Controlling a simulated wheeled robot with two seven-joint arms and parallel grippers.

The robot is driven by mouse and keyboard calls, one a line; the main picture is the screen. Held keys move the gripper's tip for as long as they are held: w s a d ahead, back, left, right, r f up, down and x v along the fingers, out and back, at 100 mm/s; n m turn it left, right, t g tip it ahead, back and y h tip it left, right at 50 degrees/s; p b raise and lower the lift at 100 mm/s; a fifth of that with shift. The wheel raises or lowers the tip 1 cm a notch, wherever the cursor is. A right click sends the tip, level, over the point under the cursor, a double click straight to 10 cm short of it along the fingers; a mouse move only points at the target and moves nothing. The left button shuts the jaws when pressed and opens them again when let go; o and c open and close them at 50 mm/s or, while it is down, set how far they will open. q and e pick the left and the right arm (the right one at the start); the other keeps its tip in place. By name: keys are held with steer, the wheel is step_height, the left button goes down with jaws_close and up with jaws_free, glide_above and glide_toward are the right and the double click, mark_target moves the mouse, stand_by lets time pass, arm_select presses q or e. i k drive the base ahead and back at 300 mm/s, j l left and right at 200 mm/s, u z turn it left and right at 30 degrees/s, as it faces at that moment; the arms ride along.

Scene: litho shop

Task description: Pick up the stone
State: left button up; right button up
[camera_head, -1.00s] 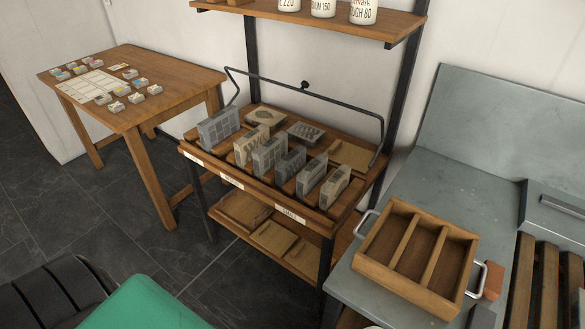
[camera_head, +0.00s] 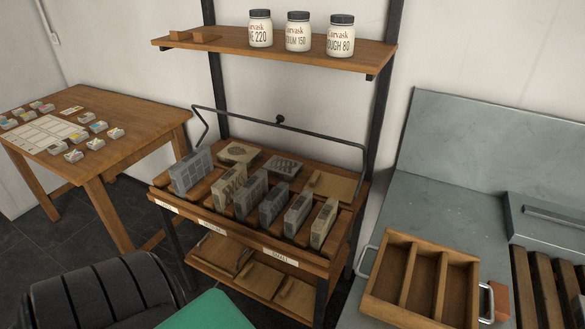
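Several grey and beige stone slabs stand upright in slots on the wooden rack. A large grey stone (camera_head: 192,170) is at the left end. A beige stone (camera_head: 229,187), two grey stones (camera_head: 251,193) (camera_head: 273,204), a lighter grey stone (camera_head: 298,214) and a beige stone (camera_head: 323,223) follow to the right. Two flatter stones (camera_head: 239,153) (camera_head: 283,167) lie behind them. I cannot tell which one is the task's stone. Neither gripper is in view.
A wooden tray with three compartments (camera_head: 392,312) sits on the grey bench (camera_head: 443,150) at right. Jars (camera_head: 298,32) stand on the upper shelf (camera_head: 240,42). A side table (camera_head: 140,128) holds small blocks. A metal bar (camera_head: 290,128) arches over the rack.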

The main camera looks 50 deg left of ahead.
mark_target(272, 207)
steer(key=j+z, duration=0.1)
steer(key=j, duration=0.3)
steer(key=k+j, duration=0.15)
steer(key=j, duration=0.25)
steer(key=k+j+z, duration=0.15)
steer(key=j, duration=0.25)
steer(key=j+z, duration=0.1)
steer(key=j, duration=0.3)
steer(key=k+j, duration=0.15)
steer(key=j, duration=0.25)
steer(key=k+j+z, duration=0.15)
steer(key=j, duration=0.2)
